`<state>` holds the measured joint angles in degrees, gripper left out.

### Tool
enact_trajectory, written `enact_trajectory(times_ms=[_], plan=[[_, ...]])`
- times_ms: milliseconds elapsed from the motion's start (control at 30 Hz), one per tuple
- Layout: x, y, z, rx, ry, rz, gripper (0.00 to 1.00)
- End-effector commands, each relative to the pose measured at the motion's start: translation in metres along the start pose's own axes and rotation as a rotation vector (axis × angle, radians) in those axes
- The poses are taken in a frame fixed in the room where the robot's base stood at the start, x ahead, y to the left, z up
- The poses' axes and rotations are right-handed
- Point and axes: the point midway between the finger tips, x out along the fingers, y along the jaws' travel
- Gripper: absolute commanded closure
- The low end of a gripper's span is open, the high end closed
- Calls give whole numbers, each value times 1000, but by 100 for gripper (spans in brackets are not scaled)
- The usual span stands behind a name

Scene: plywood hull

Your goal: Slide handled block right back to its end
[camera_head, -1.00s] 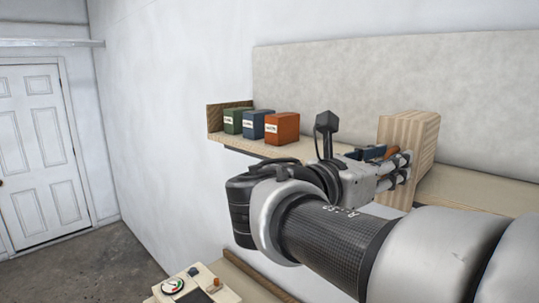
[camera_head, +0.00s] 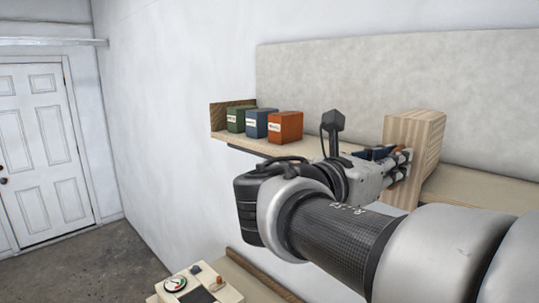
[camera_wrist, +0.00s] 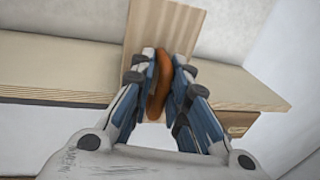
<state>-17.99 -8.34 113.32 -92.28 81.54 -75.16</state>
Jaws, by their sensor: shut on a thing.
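The handled block (camera_head: 417,130) is a tall pale wooden block standing upright on the wall shelf, to the right of the boxes in the head view. Its orange-brown handle (camera_wrist: 172,65) shows in the wrist view, on the face of the block towards me. My gripper (camera_wrist: 167,80) is shut on that handle, one blue-grey finger on each side. In the head view my gripper (camera_head: 393,163) is at the block's near face, and the fingers mostly hide the handle there.
The shelf (camera_head: 470,187) runs on to the right of the block with bare room. Green (camera_head: 236,119), blue (camera_head: 257,124) and orange (camera_head: 285,127) boxes stand at its left end by a wooden end board (camera_head: 217,117). A panel with a gauge (camera_head: 176,284) is below.

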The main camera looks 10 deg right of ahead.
Motion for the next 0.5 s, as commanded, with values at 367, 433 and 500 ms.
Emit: enact_trajectory(times_ms=[367,433,500], plan=[[2,-8,1,2,1,-4,100],[3,-15,1,2,1,-4,100],[3,-15,0,1,1,-5,100]])
